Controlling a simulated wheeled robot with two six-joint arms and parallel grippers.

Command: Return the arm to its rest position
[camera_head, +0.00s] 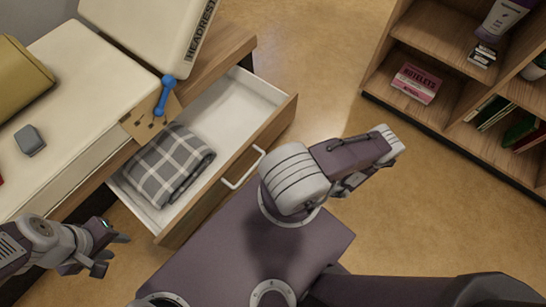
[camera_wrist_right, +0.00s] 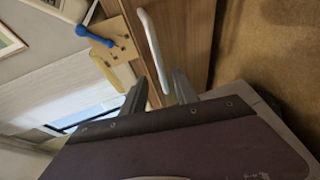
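My left gripper (camera_head: 112,253) is at the lower left in the head view, with its fingers apart and nothing between them. It is in the air just left of the open drawer's near corner. My right gripper (camera_wrist_right: 160,84) shows in the right wrist view, with two grey fingers apart and empty. The drawer front and its white handle (camera_wrist_right: 154,48) lie beyond the fingertips, and I see no contact. In the head view I cannot make out the right gripper's fingers.
The open drawer (camera_head: 283,115) holds a folded plaid cloth (camera_head: 172,163). A blue-handled item (camera_head: 166,90) is at a wooden pegged board (camera_head: 140,122) beside it. A grey box (camera_head: 29,140) sits on the white top. A bookshelf (camera_head: 425,40) stands right; the floor between is clear.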

